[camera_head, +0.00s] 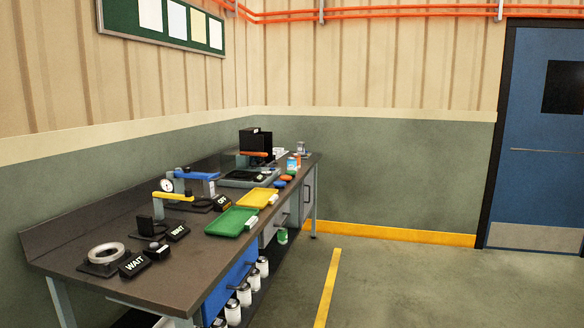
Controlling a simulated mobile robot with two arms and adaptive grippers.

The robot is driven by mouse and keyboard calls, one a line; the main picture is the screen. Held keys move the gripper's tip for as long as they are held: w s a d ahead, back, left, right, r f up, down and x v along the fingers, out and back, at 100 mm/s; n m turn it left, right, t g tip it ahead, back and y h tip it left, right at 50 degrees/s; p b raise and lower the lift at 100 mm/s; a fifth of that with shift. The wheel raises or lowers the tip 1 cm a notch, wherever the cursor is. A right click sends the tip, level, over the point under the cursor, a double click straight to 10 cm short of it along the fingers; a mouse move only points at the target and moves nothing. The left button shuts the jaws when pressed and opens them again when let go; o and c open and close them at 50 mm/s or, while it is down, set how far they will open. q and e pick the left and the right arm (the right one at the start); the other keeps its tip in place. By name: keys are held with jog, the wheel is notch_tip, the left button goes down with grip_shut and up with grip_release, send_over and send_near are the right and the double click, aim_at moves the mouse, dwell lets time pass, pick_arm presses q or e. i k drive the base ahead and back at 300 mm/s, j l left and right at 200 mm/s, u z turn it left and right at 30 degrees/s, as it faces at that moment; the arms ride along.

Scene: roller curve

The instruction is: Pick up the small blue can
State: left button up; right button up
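A small blue can-like item (292,164) stands near the far right end of the dark workbench (190,262), with an orange-topped item (298,158) close beside it. It is small in the picture, so its details cannot be made out. A flat blue piece (280,184) lies nearer on the bench, by an orange one (286,177). Neither of my grippers is in view, and nothing is seen touching the can.
A green tray (231,222) and a yellow tray (257,198) lie along the bench's front edge. White canisters sit below. The floor right of the bench is clear up to the blue door (545,185).

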aim_at(291, 162)
jog(key=i+l, duration=0.1)
jog(key=i, duration=0.3)
jog(key=i+l+u, duration=0.15)
jog(key=i, duration=0.3)
jog(key=i+l, duration=0.1)
jog(key=i, duration=0.3)
jog(key=u, duration=0.05)
